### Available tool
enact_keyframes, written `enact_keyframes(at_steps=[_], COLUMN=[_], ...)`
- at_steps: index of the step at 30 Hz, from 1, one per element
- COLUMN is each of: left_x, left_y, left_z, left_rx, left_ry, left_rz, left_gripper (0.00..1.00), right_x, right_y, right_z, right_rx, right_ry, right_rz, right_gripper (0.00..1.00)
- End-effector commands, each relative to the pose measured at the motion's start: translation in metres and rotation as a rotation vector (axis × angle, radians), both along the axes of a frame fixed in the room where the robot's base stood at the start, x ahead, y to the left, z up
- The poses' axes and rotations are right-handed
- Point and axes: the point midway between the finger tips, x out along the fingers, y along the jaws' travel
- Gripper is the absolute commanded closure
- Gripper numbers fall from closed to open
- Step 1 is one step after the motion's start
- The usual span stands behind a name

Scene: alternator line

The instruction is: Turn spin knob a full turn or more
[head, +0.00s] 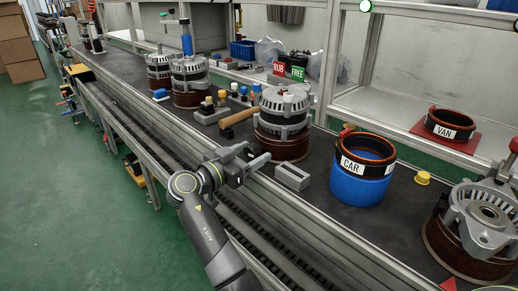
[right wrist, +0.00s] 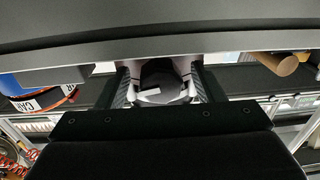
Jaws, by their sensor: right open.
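My right gripper (head: 258,155) is open at the front edge of the bench, close to the lower front of the middle alternator (head: 284,115). This alternator has a silver top and a dark reddish-brown base. In the right wrist view, the two fingers (right wrist: 160,88) stand apart on either side of a dark rounded piece with a pale bar mark (right wrist: 150,92). It may be the spin knob, but I cannot tell for sure, nor whether the fingers touch it. No knob shows clearly in the head view. My left gripper is not in view.
A grey block (head: 292,177) lies right of my gripper. The blue CAR bin (head: 360,188) stands farther right, with a yellow cap (head: 422,178) beside it. A wooden-handled hammer (head: 238,118) lies left of the alternator. The red VAN mat (head: 463,146) is on the right.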

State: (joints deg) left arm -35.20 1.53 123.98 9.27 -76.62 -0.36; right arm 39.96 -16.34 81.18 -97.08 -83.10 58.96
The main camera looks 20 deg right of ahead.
Motion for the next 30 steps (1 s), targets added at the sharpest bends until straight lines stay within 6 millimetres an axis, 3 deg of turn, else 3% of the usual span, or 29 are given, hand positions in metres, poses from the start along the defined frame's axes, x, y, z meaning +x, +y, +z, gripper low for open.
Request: enact_keyframes(at_steps=[9, 19, 30], left_x=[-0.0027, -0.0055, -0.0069], left_y=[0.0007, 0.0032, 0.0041], left_z=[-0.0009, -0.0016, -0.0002], left_rx=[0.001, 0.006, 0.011], left_ry=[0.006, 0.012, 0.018], left_rz=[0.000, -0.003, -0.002], left_gripper=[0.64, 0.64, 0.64], right_x=[-0.0002, 0.0000, -0.0001], right_y=[0.0007, 0.0006, 0.0006], right_z=[-0.0003, -0.0002, 0.0008], right_rx=[0.001, 0.001, -0.024], right_ry=[0.000, 0.000, 0.069], right_rz=[0.000, 0.000, 0.001], right_gripper=[0.40, 0.83, 0.83])
